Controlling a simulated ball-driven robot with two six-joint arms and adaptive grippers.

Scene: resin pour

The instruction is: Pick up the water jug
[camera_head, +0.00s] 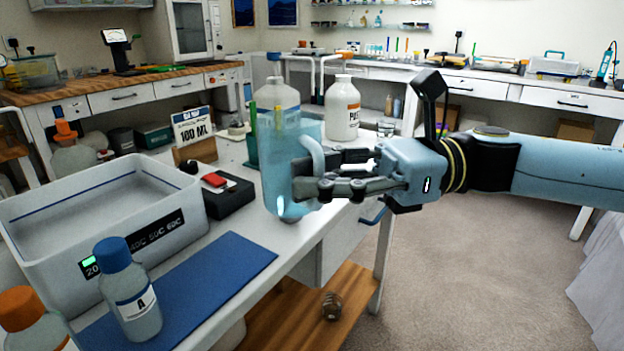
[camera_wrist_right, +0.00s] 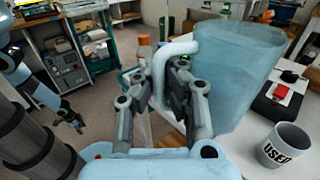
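The water jug (camera_head: 278,125) is tall, translucent pale blue, and stands upright at the front right part of the white worktable. In the right wrist view the jug (camera_wrist_right: 232,65) fills the upper right, with its curved handle between my fingers. My right gripper (camera_head: 308,172) reaches in from the right, its dark fingers closed around the handle; it also shows in the right wrist view (camera_wrist_right: 162,82). Whether the jug's base touches the table I cannot tell. My left gripper (camera_wrist_right: 65,115) shows small at the left of the right wrist view; its finger opening is unclear.
A white water bath (camera_head: 150,235), a blue mat (camera_head: 215,270) and a blue-capped bottle A (camera_head: 130,300) are at left. A black scale (camera_head: 228,195) with a red item is beside the jug. A white bottle (camera_head: 342,110) stands behind. A cup marked USED (camera_wrist_right: 285,147) is near.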

